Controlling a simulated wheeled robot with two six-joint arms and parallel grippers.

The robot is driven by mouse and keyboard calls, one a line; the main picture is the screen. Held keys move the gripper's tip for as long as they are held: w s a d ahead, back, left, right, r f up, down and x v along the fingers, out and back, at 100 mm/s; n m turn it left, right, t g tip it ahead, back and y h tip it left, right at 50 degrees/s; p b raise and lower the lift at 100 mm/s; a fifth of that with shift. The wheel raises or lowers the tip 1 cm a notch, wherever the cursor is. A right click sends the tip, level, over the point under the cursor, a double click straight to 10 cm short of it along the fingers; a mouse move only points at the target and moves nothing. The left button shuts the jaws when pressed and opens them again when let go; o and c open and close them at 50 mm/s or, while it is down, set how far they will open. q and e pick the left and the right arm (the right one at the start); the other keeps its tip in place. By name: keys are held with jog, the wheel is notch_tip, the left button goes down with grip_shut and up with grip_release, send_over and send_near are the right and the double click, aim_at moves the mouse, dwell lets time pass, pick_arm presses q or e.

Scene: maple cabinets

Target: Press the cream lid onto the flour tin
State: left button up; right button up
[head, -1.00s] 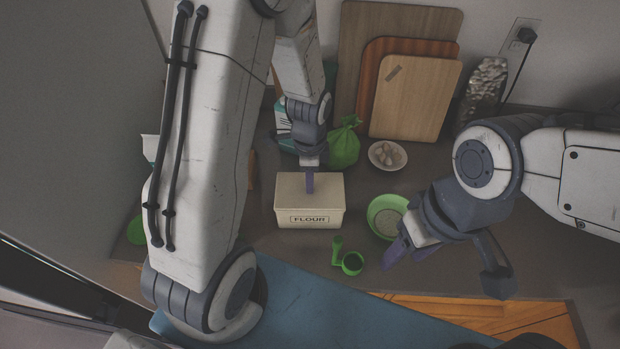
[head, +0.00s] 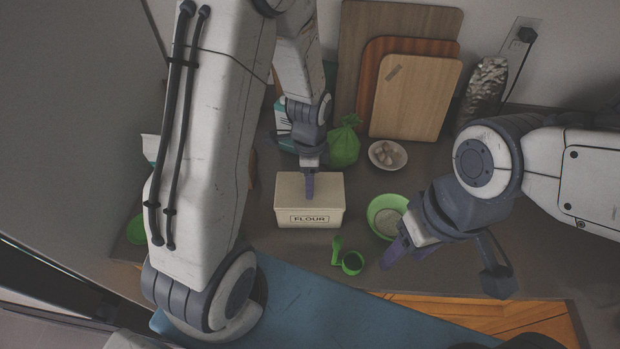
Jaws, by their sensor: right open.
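The flour tin (head: 310,219) is a cream box with a FLOUR label, upright on the counter. Its cream lid (head: 290,187) covers the top and looks level; whether it is fully seated I cannot tell. My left gripper (head: 309,187) points down over the middle of the lid, its purple fingertips at or just above the surface. It is seen edge-on as one narrow finger, so its opening is not shown. My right gripper (head: 398,250) is open and empty, right of the tin and in front of the green bowl.
A small white bowl (head: 378,160), a green bag (head: 344,147) and cutting boards (head: 415,100) are behind. My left arm hides much of the left side.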

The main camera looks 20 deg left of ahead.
pick_arm(q)
jog(key=shift+r, duration=0.15)
notch_tip(320, 180, up, 10)
jog(key=b, duration=0.1)
jog(key=shift+r+b, duration=0.15)
jog(key=shift+b, duration=0.15)
dwell(0.5)
jog(key=s+d+f+n+b, duration=0.1)
jog(key=s+d+n+b, duration=0.1)
jog(key=s+d, duration=0.4)
jog(key=s+d+n+h+b, duration=0.1)
jog(key=s+d+n+b, duration=0.2)
jog(key=s, duration=0.9)
jog(key=d+n, duration=0.1)
jog(key=d, duration=0.2)
jog(key=shift+d+f+n, duration=0.3)
jog(key=shift+f, duration=0.05)
